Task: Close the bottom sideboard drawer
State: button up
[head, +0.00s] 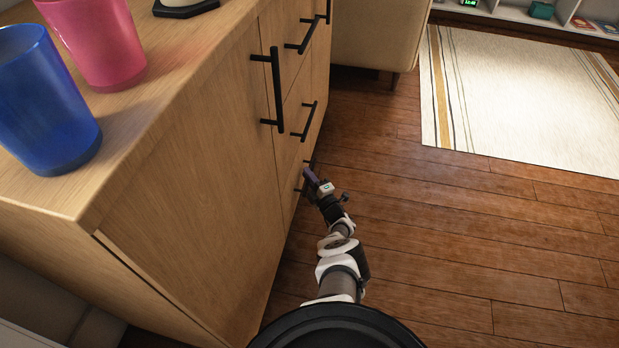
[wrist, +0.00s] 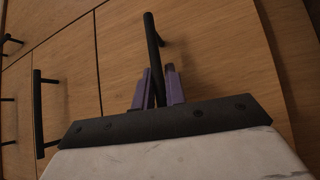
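The wooden sideboard (head: 205,190) fills the left of the head view, with black bar handles on its front. My gripper (head: 312,178), with purple fingers, is low at the sideboard front, near the lowest handles. In the wrist view, a black drawer handle (wrist: 152,45) runs between the two purple fingers of my gripper (wrist: 158,86). The fingers stand close on both sides of the bar and look shut on it. The drawer front (wrist: 205,50) behind it is plain wood. Its gap to the sideboard body is hard to make out.
A blue cup (head: 45,100) and a pink cup (head: 98,45) stand on the sideboard top. A beige piece of furniture (head: 378,35) stands beyond the sideboard. The wooden floor (head: 430,240) to the right is clear, with a striped rug (head: 530,100) farther back.

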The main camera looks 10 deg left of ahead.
jog(key=o, duration=0.4)
jog(key=shift+a, duration=0.2)
jog(key=shift+c, duration=0.2)
jog(key=p+v, duration=0.5)
jog(key=v, duration=0.9)
jog(key=shift+f, duration=0.1)
